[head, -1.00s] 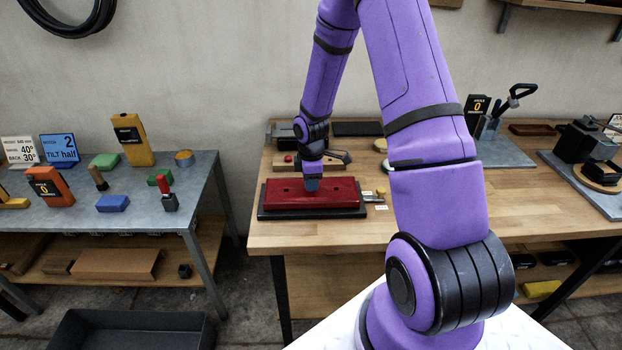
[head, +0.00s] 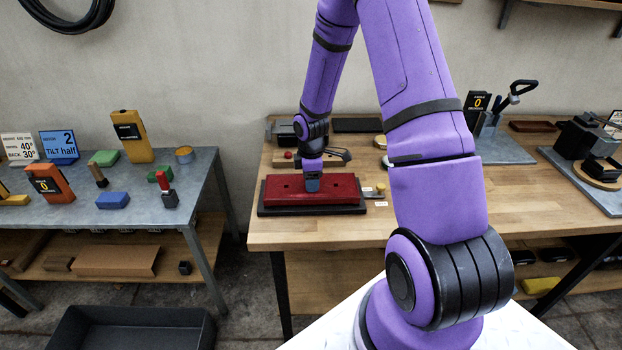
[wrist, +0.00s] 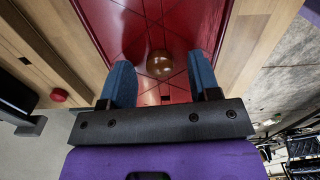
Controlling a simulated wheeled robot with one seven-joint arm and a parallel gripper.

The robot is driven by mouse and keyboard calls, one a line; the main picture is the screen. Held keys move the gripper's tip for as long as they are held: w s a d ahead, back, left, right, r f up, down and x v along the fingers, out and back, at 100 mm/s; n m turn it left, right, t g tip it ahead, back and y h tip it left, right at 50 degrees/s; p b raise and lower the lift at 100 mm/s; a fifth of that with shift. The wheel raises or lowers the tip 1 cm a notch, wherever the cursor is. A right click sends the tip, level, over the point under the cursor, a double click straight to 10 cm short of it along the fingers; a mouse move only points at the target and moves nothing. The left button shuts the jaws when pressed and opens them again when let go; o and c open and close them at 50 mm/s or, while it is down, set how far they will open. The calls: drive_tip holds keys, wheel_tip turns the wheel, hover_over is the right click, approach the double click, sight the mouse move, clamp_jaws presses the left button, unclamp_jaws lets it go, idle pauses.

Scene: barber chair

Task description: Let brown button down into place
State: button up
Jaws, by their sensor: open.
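The brown button (wrist: 159,64) shows in the wrist view as a round, glossy disc on the red cushion (wrist: 120,22). It lies between and just beyond the two blue fingertips of my gripper (wrist: 160,82), which are spread apart with a gap on both sides of it. In the head view my gripper (head: 312,184) points down at the middle of the red cushion (head: 283,195), and the button is hidden there. Thin dark lines cross on the cushion around the button. I cannot tell how deep the button sits.
The cushion rests on a dark base (head: 270,212) on the wooden bench (head: 350,235). Behind it is a wooden block with a red knob (head: 288,155) and a dark lever. A small brass-topped piece (head: 380,189) stands to its right. The bench front is clear.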

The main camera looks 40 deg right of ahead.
wheel_tip(320, 180, up, 11)
idle(0.5)
drive_tip(key=shift+f, duration=0.1)
idle(0.3)
drive_tip(key=s+a+r+m+t+h, duration=0.1)
drive_tip(key=s+a+r+m, duration=0.3)
drive_tip(key=r, duration=0.5)
drive_tip(key=s+a+r+m+t, duration=0.1)
drive_tip(key=s+a+r+m, duration=0.3)
drive_tip(key=r, duration=0.6)
drive_tip(key=s+a+r+m+t, duration=0.1)
drive_tip(key=s+r, duration=0.2)
drive_tip(key=s, duration=0.3)
drive_tip(key=s+a+r+m+t, duration=0.1)
drive_tip(key=s+a+r, duration=0.1)
drive_tip(key=s, duration=0.4)
drive_tip(key=s+a+r+m+t+y, duration=0.1)
drive_tip(key=s+a+r+m, duration=0.1)
drive_tip(key=s, duration=0.4)
drive_tip(key=shift+v, duration=0.9)
drive_tip(key=shift+w, duration=0.15)
